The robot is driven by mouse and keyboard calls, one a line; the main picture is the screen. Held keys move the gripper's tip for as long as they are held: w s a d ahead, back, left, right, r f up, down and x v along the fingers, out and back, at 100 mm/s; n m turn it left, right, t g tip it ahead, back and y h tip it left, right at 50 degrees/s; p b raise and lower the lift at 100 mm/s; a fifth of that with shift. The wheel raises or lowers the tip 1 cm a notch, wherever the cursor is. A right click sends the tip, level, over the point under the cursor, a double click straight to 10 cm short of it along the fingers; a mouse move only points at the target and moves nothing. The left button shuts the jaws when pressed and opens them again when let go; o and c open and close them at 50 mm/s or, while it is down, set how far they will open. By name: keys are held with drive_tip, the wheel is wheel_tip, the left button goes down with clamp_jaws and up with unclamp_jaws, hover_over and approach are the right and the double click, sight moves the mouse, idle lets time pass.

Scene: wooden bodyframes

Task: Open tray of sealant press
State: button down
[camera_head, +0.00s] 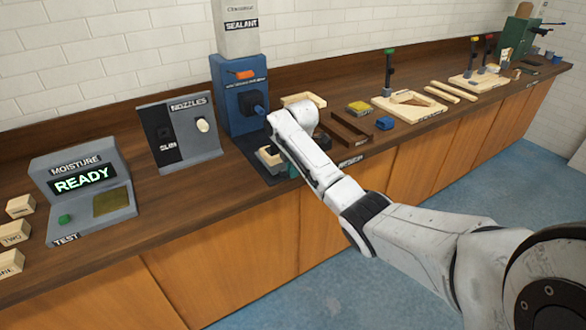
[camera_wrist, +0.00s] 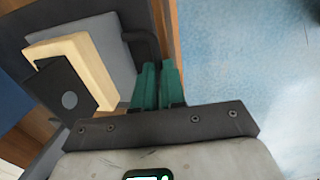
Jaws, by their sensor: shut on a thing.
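The sealant press (camera_head: 240,100) is a blue machine under a grey column marked SEALANT, on the wooden counter. Its tray (camera_wrist: 122,72) is a grey plate holding a pale wooden block (camera_wrist: 85,65), with a black nozzle part (camera_wrist: 62,92) over the block. A black bar handle (camera_wrist: 140,38) is on the tray's side by the counter's front edge. My gripper (camera_wrist: 159,72) has teal fingers shut on this handle. In the camera_head view, my gripper (camera_head: 293,168) is at the press's foot, and my arm hides the handle and part of the tray.
Left of the press stand the nozzles panel (camera_head: 180,130) and the moisture tester (camera_head: 85,190), whose screen reads READY. Several wooden blocks lie at the far left. To the right are a brown wooden tray (camera_head: 345,130) and a blue block (camera_head: 384,123). The floor before the cabinets is clear.

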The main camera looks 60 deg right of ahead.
drive_tip(key=c, duration=1.5)
unclamp_jaws()
drive_tip(key=r, duration=0.3)
drive_tip(key=s+r, duration=0.1)
drive_tip(key=r, duration=0.3)
drive_tip(key=a+r+b, duration=0.1)
drive_tip(key=r, duration=0.2)
drive_tip(key=shift+s+r, duration=0.35)
drive_tip(key=shift+s, duration=0.05)
